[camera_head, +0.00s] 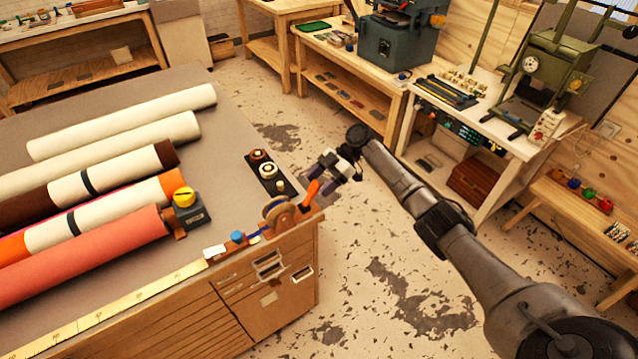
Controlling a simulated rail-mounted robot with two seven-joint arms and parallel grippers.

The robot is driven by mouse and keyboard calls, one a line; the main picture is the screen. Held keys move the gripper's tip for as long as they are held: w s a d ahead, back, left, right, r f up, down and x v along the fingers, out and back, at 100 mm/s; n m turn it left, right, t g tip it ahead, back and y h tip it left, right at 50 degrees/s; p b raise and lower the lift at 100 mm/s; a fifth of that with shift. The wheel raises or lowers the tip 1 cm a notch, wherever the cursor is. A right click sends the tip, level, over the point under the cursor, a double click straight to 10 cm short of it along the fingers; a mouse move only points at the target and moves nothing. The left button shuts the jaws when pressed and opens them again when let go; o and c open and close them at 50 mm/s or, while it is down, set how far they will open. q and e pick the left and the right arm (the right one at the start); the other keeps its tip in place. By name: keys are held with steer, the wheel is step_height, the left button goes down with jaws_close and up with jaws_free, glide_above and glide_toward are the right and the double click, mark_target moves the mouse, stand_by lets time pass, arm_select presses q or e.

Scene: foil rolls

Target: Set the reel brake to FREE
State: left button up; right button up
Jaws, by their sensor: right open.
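A brown reel (279,213) stands at the near right corner of the grey-topped bench. An orange lever (311,194), which looks like the reel brake's handle, sticks up just right of the reel. Its FREE marking is too small to read. My right gripper (321,178) is open at the bench corner, with its dark fingertips close to the top of the orange lever. I cannot tell whether they touch it. My left gripper is out of view.
Several long rolls (120,120) lie across the bench (225,160). A black strip with round knobs (265,170) lies behind the reel. A yellow-topped device (187,207) and a yellow ruler (130,300) are to the left. Open floor (370,270) lies right of the bench.

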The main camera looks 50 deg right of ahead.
steer(key=b+v, duration=0.1)
steer(key=v, duration=1.2)
steer(key=shift+b, duration=0.35)
steer(key=shift+d, duration=0.1)
